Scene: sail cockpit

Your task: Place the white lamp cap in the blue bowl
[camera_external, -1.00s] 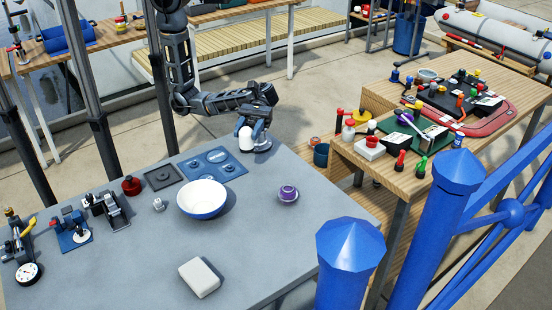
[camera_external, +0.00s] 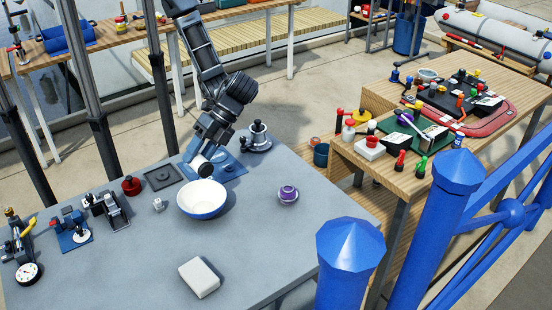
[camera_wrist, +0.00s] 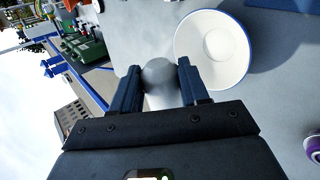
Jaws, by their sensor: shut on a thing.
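The white lamp cap (camera_external: 205,169) is held in my gripper (camera_external: 200,159), just above the back rim of the bowl in the outside view. In the wrist view the cap (camera_wrist: 160,78) shows as a pale rounded thing between the two fingers of my gripper (camera_wrist: 160,85). The fingers are shut on it. The blue bowl (camera_external: 203,205), white inside with a blue outside, stands upright on the grey table and looks empty. In the wrist view the bowl (camera_wrist: 212,50) lies to the right of and ahead of the fingers.
A metal fitting (camera_external: 257,138) stands on the table behind the bowl. A blue plate (camera_external: 228,168) and a dark square plate (camera_external: 162,178) lie behind it. A purple item (camera_external: 288,194) sits to the right, a white block (camera_external: 199,278) in front. The table between them is clear.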

